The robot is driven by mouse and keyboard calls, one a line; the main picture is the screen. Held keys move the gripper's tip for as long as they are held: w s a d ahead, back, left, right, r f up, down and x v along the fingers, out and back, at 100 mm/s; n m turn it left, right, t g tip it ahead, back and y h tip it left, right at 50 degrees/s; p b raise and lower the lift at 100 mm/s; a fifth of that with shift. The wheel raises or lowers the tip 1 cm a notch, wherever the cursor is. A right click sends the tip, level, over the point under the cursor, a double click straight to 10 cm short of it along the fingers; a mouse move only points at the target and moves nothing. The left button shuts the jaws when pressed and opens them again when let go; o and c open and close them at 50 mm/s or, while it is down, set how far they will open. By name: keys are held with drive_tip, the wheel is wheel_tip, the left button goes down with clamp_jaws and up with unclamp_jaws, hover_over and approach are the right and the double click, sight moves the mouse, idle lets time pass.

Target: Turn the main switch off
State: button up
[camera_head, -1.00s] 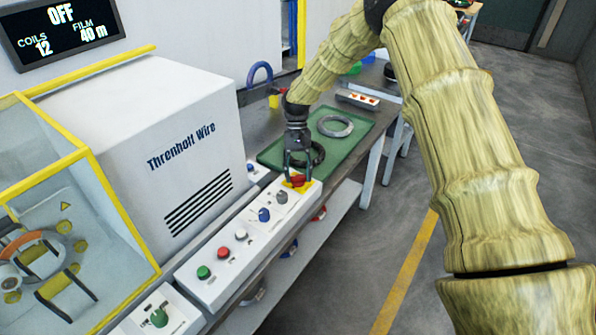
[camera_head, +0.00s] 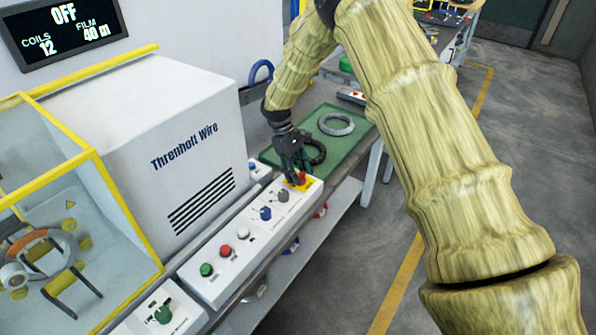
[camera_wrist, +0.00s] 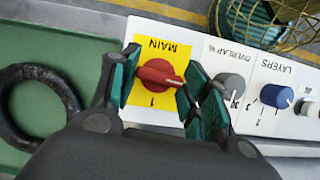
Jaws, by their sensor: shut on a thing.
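The main switch (camera_wrist: 157,75) is a red knob on a yellow plate marked MAIN in the wrist view. Its handle lies roughly crosswise in that picture, its narrow end to the right, with a "1" printed below. In the head view the red knob (camera_head: 301,177) sits at the far end of the white control panel. My gripper (camera_wrist: 161,72) has one dark green finger on each side of the knob and is shut on it. In the head view my gripper (camera_head: 297,167) comes down from above, hiding part of the yellow plate. The display (camera_head: 64,28) reads OFF.
Grey and blue knobs (camera_wrist: 275,96) stand close to the right of the switch in the wrist view. A dark ring (camera_wrist: 38,105) lies on the green mat at left. A grey coil (camera_head: 336,124) lies on the mat (camera_head: 352,139). The white machine (camera_head: 150,130) stands beside the panel.

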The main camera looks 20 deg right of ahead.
drive_tip(key=shift+n, duration=0.5)
drive_tip(key=o, duration=1)
drive_tip(key=shift+r, duration=0.1)
drive_tip(key=v, duration=1.1)
drive_tip(key=shift+a+r, duration=0.35)
